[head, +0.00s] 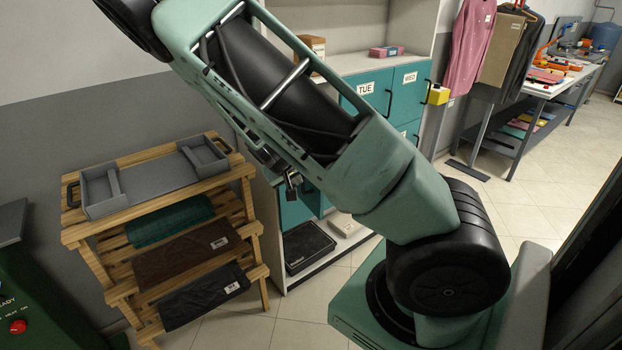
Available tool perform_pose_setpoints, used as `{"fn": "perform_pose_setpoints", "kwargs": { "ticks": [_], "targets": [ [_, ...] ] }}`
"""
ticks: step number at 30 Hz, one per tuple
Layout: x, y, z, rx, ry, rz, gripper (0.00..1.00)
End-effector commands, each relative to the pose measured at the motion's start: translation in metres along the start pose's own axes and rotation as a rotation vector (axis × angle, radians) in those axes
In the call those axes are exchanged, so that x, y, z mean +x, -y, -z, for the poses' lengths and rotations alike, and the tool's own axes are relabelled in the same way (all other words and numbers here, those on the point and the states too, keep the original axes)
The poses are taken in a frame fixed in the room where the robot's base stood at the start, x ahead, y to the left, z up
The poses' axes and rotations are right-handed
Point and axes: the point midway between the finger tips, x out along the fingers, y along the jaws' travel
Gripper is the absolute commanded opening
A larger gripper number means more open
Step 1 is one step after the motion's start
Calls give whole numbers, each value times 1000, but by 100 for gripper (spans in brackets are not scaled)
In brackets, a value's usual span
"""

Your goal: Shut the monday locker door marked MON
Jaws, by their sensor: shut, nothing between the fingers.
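The teal locker block stands at the back centre, with doors marked TUE (368,102) and WED (408,88). Both look closed. No MON label is visible; the area left of TUE is hidden behind my arm. A teal panel (295,212) shows below my arm at the locker's lower left, but I cannot tell which door it belongs to. My gripper (293,186) shows only in part below my forearm, in front of the locker's left side. It is shut and empty. Whether it touches a door cannot be seen.
A wooden rack (248,190) with a grey tray (150,178) and folded cloths stands close on the left. A dark scale-like box (307,246) lies on the locker's bottom shelf. Clothes (468,45) hang at right, near a workbench (548,88). Tiled floor (490,215) is clear at right.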

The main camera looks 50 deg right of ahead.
Motion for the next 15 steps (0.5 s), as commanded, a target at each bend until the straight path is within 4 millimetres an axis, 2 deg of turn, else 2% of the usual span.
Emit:
{"fn": "perform_pose_setpoints", "kwargs": {
  "ticks": [7, 9, 15],
  "targets": [
    [48, -3, 0, 0, 4, -3, 0],
    [49, -14, 1, 3, 4, -2, 0],
    [60, -31, 0, 0, 3, 0, 0]
  ]
}}
